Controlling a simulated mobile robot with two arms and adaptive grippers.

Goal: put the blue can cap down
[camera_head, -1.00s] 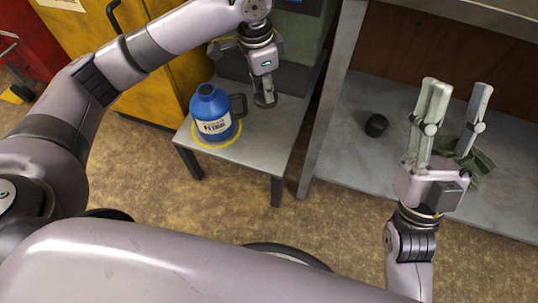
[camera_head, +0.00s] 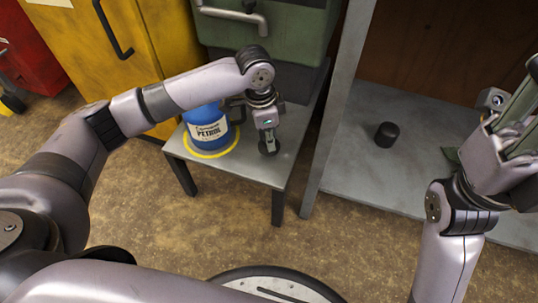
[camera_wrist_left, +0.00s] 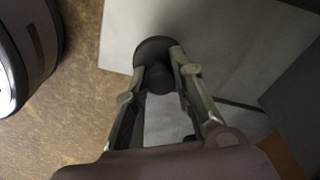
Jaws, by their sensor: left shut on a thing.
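The blue can (camera_head: 208,130), with a white petrol label, stands upright on a small grey table (camera_head: 235,165); my left arm hides its top. My left gripper (camera_head: 268,143) is right of the can, pointing down over the table. It is shut on a dark round cap (camera_wrist_left: 155,53), which shows between the fingertips in the left wrist view. Whether the cap touches the tabletop cannot be told. My right gripper (camera_head: 520,125) is at the right edge, partly cut off, its fingers apart with nothing seen between them.
A yellow ring (camera_head: 213,154) surrounds the can's base. A black round object (camera_head: 386,134) sits on the grey shelf (camera_head: 350,165) at right. A green machine (camera_head: 290,35) stands behind the table, beside a yellow cabinet (camera_head: 160,30). The table's front right is bare.

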